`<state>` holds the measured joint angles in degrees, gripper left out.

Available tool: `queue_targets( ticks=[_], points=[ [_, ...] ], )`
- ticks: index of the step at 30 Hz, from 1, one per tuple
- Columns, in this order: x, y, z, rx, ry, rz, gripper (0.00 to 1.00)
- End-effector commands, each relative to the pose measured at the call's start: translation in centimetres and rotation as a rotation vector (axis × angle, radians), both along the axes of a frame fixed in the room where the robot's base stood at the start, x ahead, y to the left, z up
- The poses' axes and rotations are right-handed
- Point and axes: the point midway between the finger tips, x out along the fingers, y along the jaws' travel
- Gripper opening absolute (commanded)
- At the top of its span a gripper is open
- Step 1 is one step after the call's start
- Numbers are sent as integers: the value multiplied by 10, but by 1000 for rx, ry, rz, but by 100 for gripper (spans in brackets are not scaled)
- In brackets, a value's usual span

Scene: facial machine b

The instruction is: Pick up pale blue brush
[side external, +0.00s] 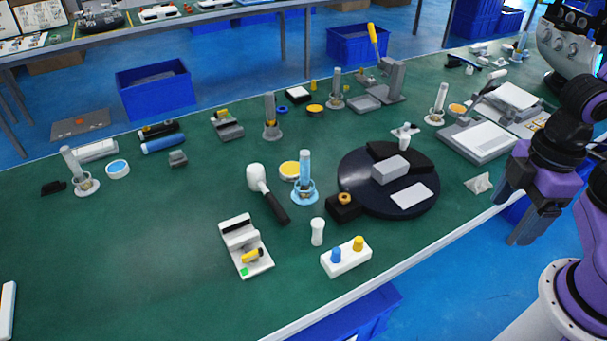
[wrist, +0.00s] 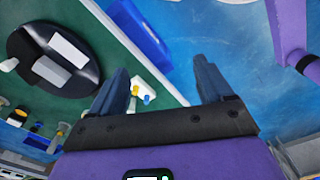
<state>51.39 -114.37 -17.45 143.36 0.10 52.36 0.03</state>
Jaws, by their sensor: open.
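A pale blue upright piece (side external: 305,168), which looks like the pale blue brush, stands in a light blue round base on the green table, left of the black round turntable (side external: 365,208). I cannot clearly make it out in the wrist view. My gripper (side external: 509,215) is at the right, by the table's front edge and well apart from the brush. In the wrist view my gripper (wrist: 160,82) has its two fingers wide apart with nothing between them.
A white block with blue and yellow knobs (side external: 346,257), a small white post (side external: 317,232) and a black-handled white tool (side external: 265,190) lie near the brush. A grey box (side external: 390,170) sits on the turntable. The table's left front is mostly clear.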

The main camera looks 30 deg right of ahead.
Motion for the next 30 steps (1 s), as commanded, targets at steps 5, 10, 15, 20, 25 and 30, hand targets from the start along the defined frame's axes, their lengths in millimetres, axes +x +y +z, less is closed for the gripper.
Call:
queue_targets(
  ticks=[5,10,15,20,25,30],
  points=[
    [0,0,0,0,0,0,80],
    [0,0,0,0,0,0,57],
    [0,0,0,0,0,0,57],
    [8,7,3,0,2,-48,57],
    [44,37,15,-1,6,-278,57],
    [96,75,29,-1,14,-605,57]
  ],
)
